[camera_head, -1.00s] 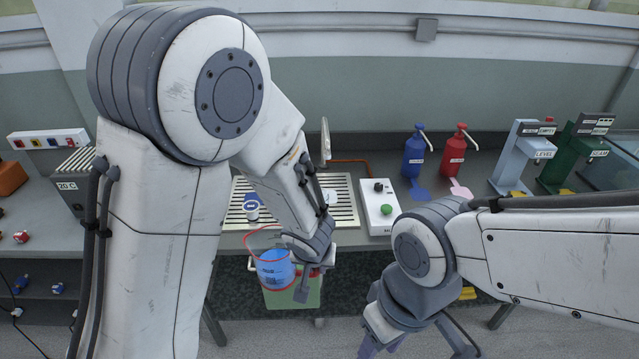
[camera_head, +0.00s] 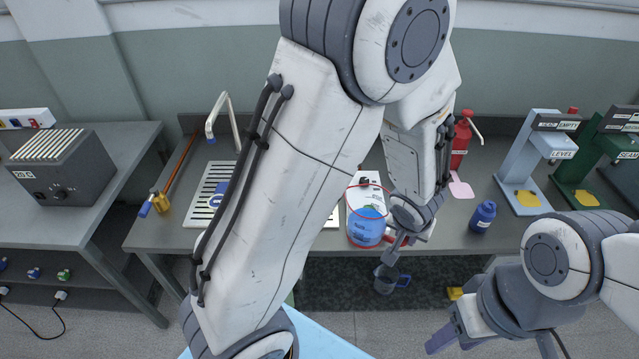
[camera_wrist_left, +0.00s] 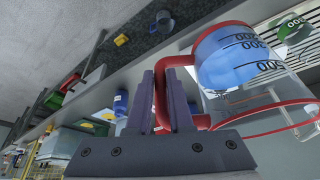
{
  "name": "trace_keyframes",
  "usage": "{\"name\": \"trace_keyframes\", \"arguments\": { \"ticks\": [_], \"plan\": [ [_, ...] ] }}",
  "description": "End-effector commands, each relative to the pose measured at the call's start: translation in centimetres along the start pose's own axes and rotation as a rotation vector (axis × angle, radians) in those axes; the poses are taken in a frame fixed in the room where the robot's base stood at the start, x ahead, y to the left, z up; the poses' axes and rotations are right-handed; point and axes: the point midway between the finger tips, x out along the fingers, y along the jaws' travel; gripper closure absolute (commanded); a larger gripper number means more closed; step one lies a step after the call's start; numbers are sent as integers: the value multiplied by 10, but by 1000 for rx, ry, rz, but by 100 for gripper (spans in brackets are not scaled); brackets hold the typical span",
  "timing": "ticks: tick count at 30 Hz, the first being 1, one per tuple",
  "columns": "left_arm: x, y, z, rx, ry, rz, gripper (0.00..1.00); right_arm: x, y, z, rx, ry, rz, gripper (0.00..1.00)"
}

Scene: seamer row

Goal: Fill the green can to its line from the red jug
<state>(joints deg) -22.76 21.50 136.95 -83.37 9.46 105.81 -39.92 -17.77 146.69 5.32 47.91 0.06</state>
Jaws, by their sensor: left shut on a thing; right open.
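The red jug (camera_head: 366,228) is clear with a red rim and handle and holds blue liquid. It looks about upright in front of the bench. My left gripper (camera_head: 398,245) is shut on its red handle, at the jug's right in the head view. The left wrist view shows the jug (camera_wrist_left: 245,75) close up, with dark scale marks, and the fingers (camera_wrist_left: 172,95) around the handle. My right gripper (camera_head: 495,345) is open and empty at the lower right.
A white box (camera_head: 362,190) stands behind the jug. A blue bottle (camera_head: 482,216), red dispenser (camera_head: 461,140), blue press (camera_head: 528,165) and green press (camera_head: 590,165) stand to the right. A slatted tray (camera_head: 208,195) is left. A grey mug-like vessel (camera_head: 385,281) is below the bench edge.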

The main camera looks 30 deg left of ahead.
Motion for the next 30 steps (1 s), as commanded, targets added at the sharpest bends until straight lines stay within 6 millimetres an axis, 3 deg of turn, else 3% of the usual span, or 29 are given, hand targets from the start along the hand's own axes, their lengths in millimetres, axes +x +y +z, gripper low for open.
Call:
{"name": "trace_keyframes", "arguments": {
  "ticks": [5, 11, 15, 21, 30],
  "plan": [
    [11, -2, -24, -47, 1, -17, 100, 3, 0, 0, 0, 0, 0, 50],
    [34, -17, -72, -157, 2, -61, 100, 9, 0, 0, 0, 0, 0, 50],
    [58, -47, -118, -293, -3, -121, 100, 15, 1, 1, -1, 0, 0, 50],
    [93, -99, -170, -507, -7, -210, 100, 25, 2, 1, -1, 0, 0, 50],
    [148, -184, -208, -830, -14, -345, 100, 40, 3, 2, -1, 0, 0, 50]
  ]
}}
